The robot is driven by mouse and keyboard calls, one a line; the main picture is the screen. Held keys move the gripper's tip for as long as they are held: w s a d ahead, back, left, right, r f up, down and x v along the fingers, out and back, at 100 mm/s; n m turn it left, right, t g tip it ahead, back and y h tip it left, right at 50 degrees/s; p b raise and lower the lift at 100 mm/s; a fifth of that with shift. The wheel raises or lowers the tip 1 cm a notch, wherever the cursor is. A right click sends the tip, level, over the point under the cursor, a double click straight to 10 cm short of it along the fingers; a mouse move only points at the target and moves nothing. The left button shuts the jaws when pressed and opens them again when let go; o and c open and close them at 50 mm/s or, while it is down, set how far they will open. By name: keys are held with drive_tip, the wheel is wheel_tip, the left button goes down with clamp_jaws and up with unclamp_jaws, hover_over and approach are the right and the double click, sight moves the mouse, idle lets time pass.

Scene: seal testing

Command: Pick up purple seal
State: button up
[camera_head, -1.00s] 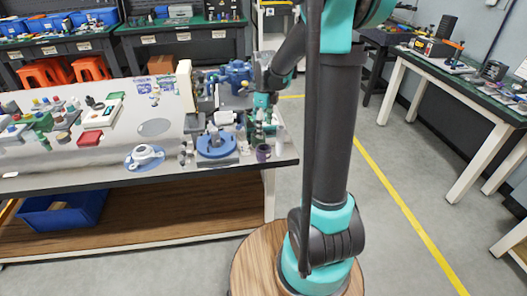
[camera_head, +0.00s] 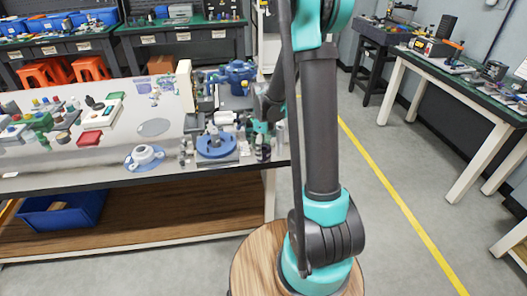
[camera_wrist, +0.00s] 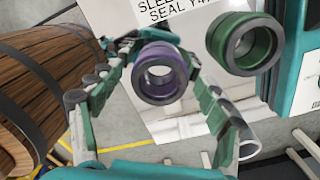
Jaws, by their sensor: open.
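The purple seal (camera_wrist: 161,73) is a short ring with a dark rim and a central hole. In the wrist view it sits between the two fingers of my gripper (camera_wrist: 163,62), with a gap showing at the right finger. The fingers are spread apart and hold nothing. Contact of the left finger with the ring cannot be told. In the head view my gripper (camera_head: 262,130) is low at the bench's right end, and it largely hides the seal there.
A green seal (camera_wrist: 245,43) stands close to the right finger. A white labelled sheet (camera_wrist: 165,14) lies behind the seals. In the head view a blue round fixture (camera_head: 216,146) stands left of my gripper. The bench edge (camera_head: 230,167) is near.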

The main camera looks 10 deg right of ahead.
drive_tip(key=shift+c, duration=0.6)
drive_tip(key=c, duration=1.3)
drive_tip(key=shift+r, duration=0.1)
